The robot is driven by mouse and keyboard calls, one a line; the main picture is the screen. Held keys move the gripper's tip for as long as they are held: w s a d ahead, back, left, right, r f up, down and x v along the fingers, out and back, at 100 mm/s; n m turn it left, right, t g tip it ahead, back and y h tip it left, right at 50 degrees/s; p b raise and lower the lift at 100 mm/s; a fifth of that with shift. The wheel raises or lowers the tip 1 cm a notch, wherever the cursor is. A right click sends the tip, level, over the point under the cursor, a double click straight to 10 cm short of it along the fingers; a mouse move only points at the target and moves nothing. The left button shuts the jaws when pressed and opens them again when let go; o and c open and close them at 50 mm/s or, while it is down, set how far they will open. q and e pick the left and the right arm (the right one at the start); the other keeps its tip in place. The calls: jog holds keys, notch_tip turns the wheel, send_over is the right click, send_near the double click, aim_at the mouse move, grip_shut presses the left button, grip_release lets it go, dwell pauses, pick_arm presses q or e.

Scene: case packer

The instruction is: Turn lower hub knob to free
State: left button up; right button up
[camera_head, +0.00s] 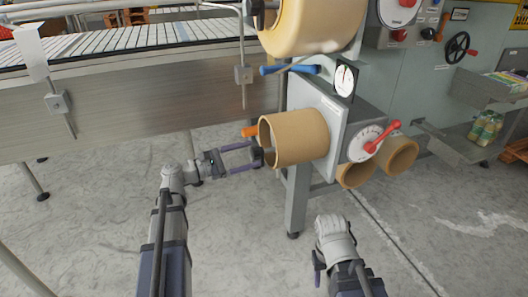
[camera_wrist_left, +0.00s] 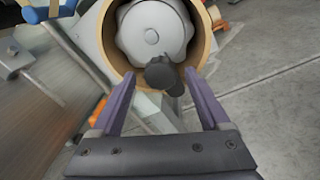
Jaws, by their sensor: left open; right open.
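The lower hub carries a brown cardboard core (camera_head: 298,137), whose open end faces my left gripper. In the left wrist view, a light grey lobed hub knob (camera_wrist_left: 150,30) sits inside the brown ring of the core (camera_wrist_left: 205,38). A dark rounded piece (camera_wrist_left: 163,74) sticks out below the knob's middle, toward my jaws. My left gripper (camera_head: 258,153) is open at the core's mouth; its fingertips (camera_wrist_left: 158,78) stand either side of the dark piece, and I cannot tell whether they touch it. My right gripper (camera_head: 318,268) is low in front, away from the hub, its jaws mostly hidden.
An orange lever (camera_head: 250,131) is beside the core, close above my left gripper. A blue lever (camera_head: 290,70) is higher, under the large upper roll (camera_head: 310,25). A dial with a red pointer (camera_head: 372,143) is at right. Floor around my right gripper is clear.

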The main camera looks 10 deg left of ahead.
aim_at(263, 150)
pick_arm(q)
jog(key=shift+x, duration=2.75)
jog(key=shift+a, duration=0.1)
grip_shut()
jog(key=shift+w, duration=0.1)
jog(key=m, duration=0.4)
jog(key=shift+r+b, duration=0.1)
jog(key=shift+b, duration=0.2)
jog(key=m, duration=0.5)
jog(key=shift+m+h+b, duration=0.35)
jog(key=shift+m+h, duration=0.05)
jog(key=m, duration=0.4)
jog(key=shift+r+m+h, duration=0.1)
jog(key=shift+m+h, duration=0.2)
jog(key=shift+m, duration=2.2)
